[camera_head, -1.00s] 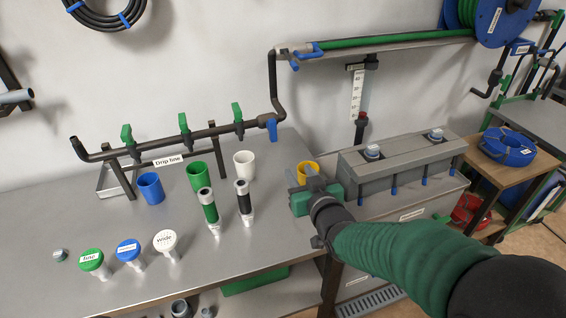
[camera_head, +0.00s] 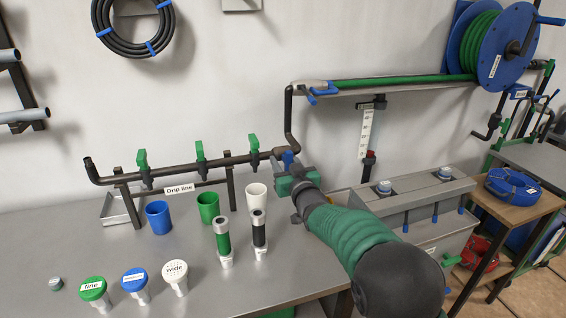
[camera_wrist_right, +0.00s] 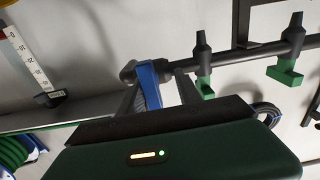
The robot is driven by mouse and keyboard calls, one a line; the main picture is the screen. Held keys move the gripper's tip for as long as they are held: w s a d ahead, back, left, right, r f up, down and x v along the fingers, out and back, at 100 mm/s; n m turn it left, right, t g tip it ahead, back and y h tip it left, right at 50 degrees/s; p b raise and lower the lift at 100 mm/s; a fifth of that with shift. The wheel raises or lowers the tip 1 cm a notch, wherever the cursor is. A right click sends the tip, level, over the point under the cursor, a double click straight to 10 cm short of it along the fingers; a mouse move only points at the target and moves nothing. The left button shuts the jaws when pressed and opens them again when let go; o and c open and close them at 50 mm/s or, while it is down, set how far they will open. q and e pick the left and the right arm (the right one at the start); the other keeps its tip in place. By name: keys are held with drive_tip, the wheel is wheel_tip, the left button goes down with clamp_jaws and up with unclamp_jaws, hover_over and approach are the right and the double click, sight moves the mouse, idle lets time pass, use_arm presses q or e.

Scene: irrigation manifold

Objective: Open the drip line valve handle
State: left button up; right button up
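The dark drip line pipe (camera_head: 170,171) runs along the back of the bench, with a white "Drip line" label (camera_head: 179,188) below it. A blue valve handle (camera_head: 288,157) is at its right end; it also shows in the right wrist view (camera_wrist_right: 149,84). My right gripper (camera_head: 287,167) is at this handle. In the wrist view its two grey fingers (camera_wrist_right: 157,88) stand on either side of the blue handle. The handle is close to the left finger, with a gap to the right finger. My left gripper is not in view.
Several upright green handles (camera_head: 200,150) sit along the pipe. Blue, green and white cups (camera_head: 257,195) and two upright cylinders (camera_head: 222,240) stand below it. Labelled caps (camera_head: 134,279) are at the front. A grey box (camera_head: 425,195) is right of my arm.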

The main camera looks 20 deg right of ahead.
drive_tip(key=shift+w+d+f, duration=0.2)
drive_tip(key=shift+w+d, duration=0.1)
drive_tip(key=shift+d, duration=0.35)
drive_tip(key=shift+d+f, duration=0.1)
drive_tip(key=shift+d, duration=0.25)
drive_tip(key=shift+c, duration=0.7)
drive_tip(key=shift+a, duration=0.65)
clamp_jaws()
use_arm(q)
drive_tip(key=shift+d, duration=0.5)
use_arm(e)
drive_tip(key=shift+d, duration=0.1)
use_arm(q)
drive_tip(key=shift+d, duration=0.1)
use_arm(e)
drive_tip(key=shift+d, duration=0.15)
